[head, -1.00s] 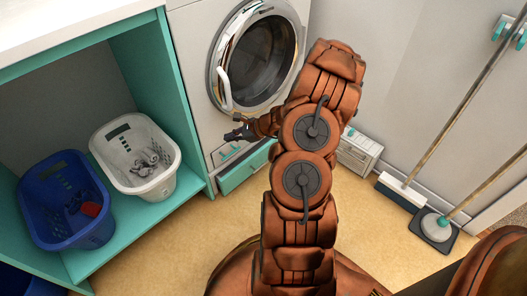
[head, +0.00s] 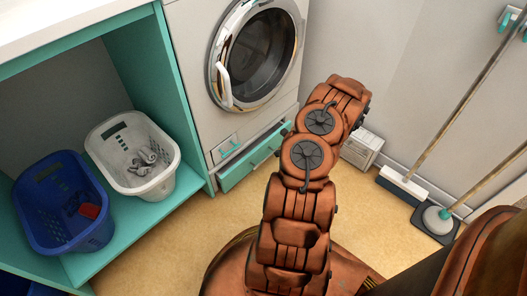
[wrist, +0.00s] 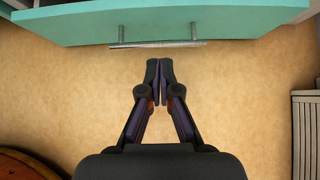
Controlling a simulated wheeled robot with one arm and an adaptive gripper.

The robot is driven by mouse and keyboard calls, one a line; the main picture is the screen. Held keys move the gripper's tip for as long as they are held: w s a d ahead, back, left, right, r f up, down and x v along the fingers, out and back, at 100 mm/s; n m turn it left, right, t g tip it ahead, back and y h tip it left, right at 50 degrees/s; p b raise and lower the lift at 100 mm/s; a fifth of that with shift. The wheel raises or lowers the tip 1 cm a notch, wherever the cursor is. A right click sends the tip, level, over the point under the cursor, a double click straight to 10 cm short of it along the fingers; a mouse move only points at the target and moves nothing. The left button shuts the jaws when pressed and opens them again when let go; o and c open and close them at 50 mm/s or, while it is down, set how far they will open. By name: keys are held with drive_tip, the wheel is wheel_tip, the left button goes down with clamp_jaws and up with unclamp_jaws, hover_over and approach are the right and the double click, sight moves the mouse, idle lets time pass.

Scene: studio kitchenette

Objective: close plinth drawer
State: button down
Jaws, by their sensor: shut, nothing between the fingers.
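The plinth drawer (head: 252,164) is the teal front with a bar handle, low under the washing machine. It stands somewhat out from the machine's base. In the wrist view its teal front (wrist: 220,22) spans the top, with the grey bar handle (wrist: 158,44) along its lower side. My gripper (wrist: 159,64) is shut and empty, its fingertips pointing at the middle of the handle with a small gap in the picture. In the head view my arm hides the gripper and the drawer's right end.
The washing machine (head: 190,70) has its round door (head: 258,55) above the drawer. A white (head: 130,180) and a blue basket (head: 38,225) sit on the teal shelf to the left. A small slatted white box (head: 362,150), broom (head: 402,184) and mop (head: 437,221) stand right. Floor (head: 165,235) in front is clear.

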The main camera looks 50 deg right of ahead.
sight(260, 150)
drive_tip(key=shift+w+d+f+b, duration=0.1)
drive_tip(key=shift+w+f+b, duration=0.55)
drive_tip(key=shift+w, duration=0.8)
drive_tip(key=shift+w+a+f+b, duration=0.1)
drive_tip(key=shift+w+f+b, duration=0.35)
drive_tip(key=shift+w+f, duration=0.7)
drive_tip(key=shift+w+d+f+b, duration=0.1)
drive_tip(key=shift+w+f+b, duration=0.4)
drive_tip(key=shift+w, duration=1.25)
